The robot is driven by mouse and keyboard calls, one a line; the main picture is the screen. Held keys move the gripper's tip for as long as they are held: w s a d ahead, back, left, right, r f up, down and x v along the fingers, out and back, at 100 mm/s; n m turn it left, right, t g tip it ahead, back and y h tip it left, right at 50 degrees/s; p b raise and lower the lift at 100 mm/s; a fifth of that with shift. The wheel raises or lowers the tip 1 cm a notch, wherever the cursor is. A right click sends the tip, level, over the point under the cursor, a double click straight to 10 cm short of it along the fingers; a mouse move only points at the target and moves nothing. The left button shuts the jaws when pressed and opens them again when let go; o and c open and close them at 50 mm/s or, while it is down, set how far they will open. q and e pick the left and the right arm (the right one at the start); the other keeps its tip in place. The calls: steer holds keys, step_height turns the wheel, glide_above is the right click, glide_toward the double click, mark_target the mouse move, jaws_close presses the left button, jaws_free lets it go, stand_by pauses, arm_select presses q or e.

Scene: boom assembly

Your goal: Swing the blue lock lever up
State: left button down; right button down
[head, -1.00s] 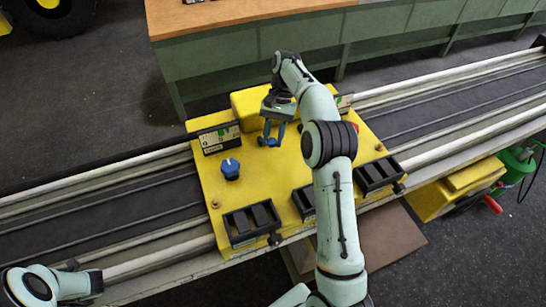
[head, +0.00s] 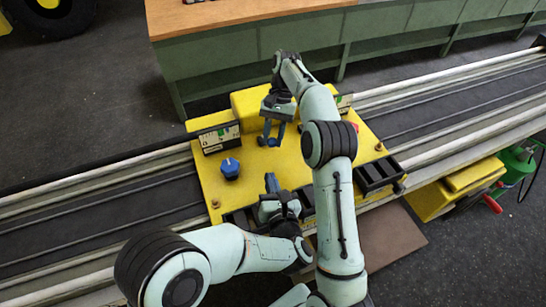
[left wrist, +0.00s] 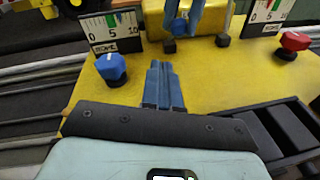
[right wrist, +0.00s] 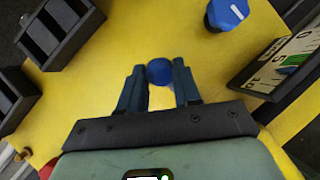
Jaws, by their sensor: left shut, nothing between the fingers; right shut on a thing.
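The blue lock lever shows as a round blue end (right wrist: 159,72) between the fingers of my right gripper (right wrist: 160,88) in the right wrist view. My right gripper (head: 273,136) is shut on it, low over the yellow panel, with the fingers apart by the lever's width. In the left wrist view a bit of the lever (left wrist: 178,27) shows between those fingers. Most of the lever is hidden, so I cannot tell its angle. My left gripper (head: 271,182) is shut and empty over the panel's front part, nearer than the right one; its closed fingers (left wrist: 163,78) fill the middle of the left wrist view.
The yellow panel (head: 210,187) carries a blue knob (head: 230,168) at left, a red knob (left wrist: 294,41) at right, and upright gauges (head: 220,138). Black trays (head: 378,174) line its front edge. Rails (head: 440,150) run past both sides. A yellow block (head: 248,101) stands behind.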

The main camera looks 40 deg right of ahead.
arm_select(q)
steer(key=shift+s+d+r, duration=0.1)
steer(key=shift+s+d, duration=0.45)
steer(key=shift+s, duration=0.3)
steer(key=shift+d, duration=0.2)
steer(key=x, duration=0.9)
steer(key=shift+w+d, duration=0.15)
steer(key=shift+d, duration=0.1)
